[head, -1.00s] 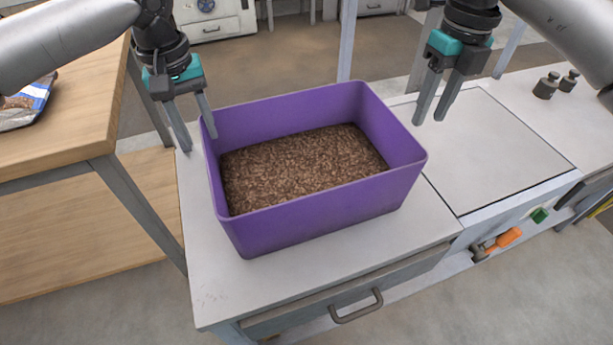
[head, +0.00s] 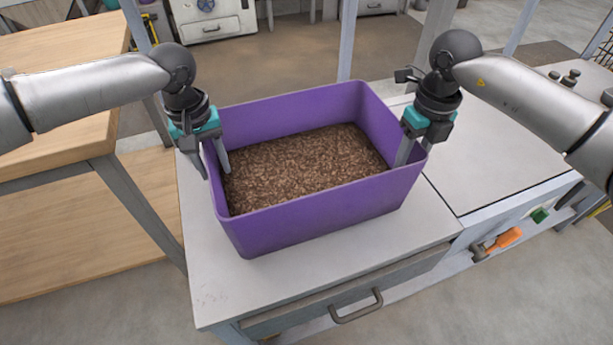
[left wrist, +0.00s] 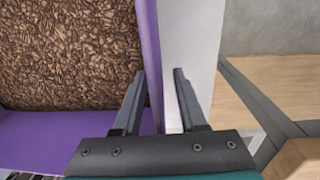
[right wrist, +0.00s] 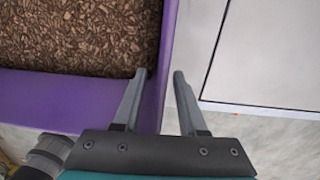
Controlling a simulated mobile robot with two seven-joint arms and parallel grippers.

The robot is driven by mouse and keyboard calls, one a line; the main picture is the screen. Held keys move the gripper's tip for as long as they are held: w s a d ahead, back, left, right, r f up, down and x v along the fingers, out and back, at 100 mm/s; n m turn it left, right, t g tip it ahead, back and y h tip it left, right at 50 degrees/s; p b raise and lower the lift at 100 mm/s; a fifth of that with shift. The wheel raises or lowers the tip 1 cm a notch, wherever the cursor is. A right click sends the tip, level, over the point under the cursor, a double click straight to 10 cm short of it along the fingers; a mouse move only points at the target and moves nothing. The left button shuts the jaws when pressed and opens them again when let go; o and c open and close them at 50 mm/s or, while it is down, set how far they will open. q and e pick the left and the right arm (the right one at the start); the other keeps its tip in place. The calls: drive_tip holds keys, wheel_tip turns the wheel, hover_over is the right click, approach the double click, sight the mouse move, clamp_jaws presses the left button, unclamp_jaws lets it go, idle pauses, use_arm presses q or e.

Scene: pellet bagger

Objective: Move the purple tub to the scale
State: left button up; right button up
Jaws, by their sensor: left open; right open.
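The purple tub (head: 320,221), full of brown pellets (head: 300,165), sits on the left part of the white-topped bench. My left gripper (head: 208,170) is open at the tub's left wall, one finger inside and one outside. In the left wrist view the tub's wall (left wrist: 150,50) runs between the open fingers. My right gripper (head: 415,155) is open at the right wall, one finger inside. In the right wrist view the wall (right wrist: 165,60) passes between its fingers. The scale's flat plate (head: 490,150) lies right of the tub, empty.
Small dark weights (head: 568,78) stand at the bench's far right. A wooden table (head: 60,130) is at the left. An upright post (head: 347,40) stands behind the tub.

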use_arm(q)
clamp_jaws()
use_arm(e)
clamp_jaws()
use_arm(q)
drive_tip(key=shift+r, duration=0.1)
use_arm(e)
drive_tip(key=shift+r, duration=0.1)
idle(0.9)
